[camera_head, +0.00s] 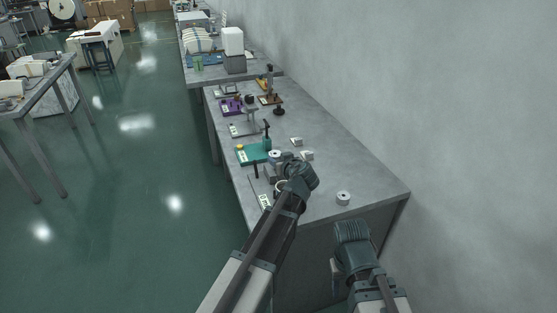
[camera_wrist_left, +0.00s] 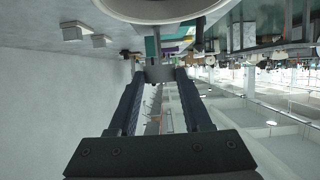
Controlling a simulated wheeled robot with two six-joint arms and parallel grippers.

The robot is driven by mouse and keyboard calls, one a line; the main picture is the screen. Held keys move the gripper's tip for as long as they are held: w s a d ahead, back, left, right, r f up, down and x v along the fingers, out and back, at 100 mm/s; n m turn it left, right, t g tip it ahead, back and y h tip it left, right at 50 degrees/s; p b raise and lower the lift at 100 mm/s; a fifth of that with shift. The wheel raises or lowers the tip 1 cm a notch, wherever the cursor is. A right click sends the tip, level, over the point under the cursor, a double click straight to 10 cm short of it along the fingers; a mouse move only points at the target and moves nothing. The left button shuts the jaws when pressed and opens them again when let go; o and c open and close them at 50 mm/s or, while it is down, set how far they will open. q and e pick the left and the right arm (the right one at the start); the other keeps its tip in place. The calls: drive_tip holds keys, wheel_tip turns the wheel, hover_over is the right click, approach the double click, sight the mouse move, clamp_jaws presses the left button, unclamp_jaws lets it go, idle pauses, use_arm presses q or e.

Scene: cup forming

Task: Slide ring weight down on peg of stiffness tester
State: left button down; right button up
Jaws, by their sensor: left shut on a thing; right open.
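My left gripper (camera_head: 281,160) reaches over the bench and is shut on a small grey piece (camera_wrist_left: 158,74), which I take to be the ring weight. In the head view a pale ring weight with a dark centre (camera_head: 275,155) shows at the fingertips. The stiffness tester (camera_head: 269,174) seems to stand just below, partly hidden by my left arm. A thin upright rod (camera_wrist_left: 153,46) shows beyond the fingertips in the left wrist view; whether the ring is around the peg I cannot tell. My right gripper (camera_head: 337,268) is open and empty in front of the bench.
Another pale ring (camera_head: 343,198) lies near the bench's front right. Two small pale blocks (camera_head: 301,149) lie behind the left gripper. A teal-based device (camera_head: 249,155) and a purple one (camera_head: 231,106) stand further back. A large pale round rim (camera_wrist_left: 165,8) fills the wrist view's top. The wall bounds the right.

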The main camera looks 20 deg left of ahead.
use_arm(q)
drive_tip(key=shift+f+b, duration=2.5)
idle(1.4)
idle(0.4)
drive_tip(key=shift+c, duration=1.3)
unclamp_jaws()
drive_tip(key=shift+o, duration=0.3)
drive_tip(key=shift+o, duration=1)
drive_tip(key=shift+r, duration=0.2)
drive_tip(key=shift+r+p, duration=3.9)
drive_tip(key=shift+p, duration=0.15)
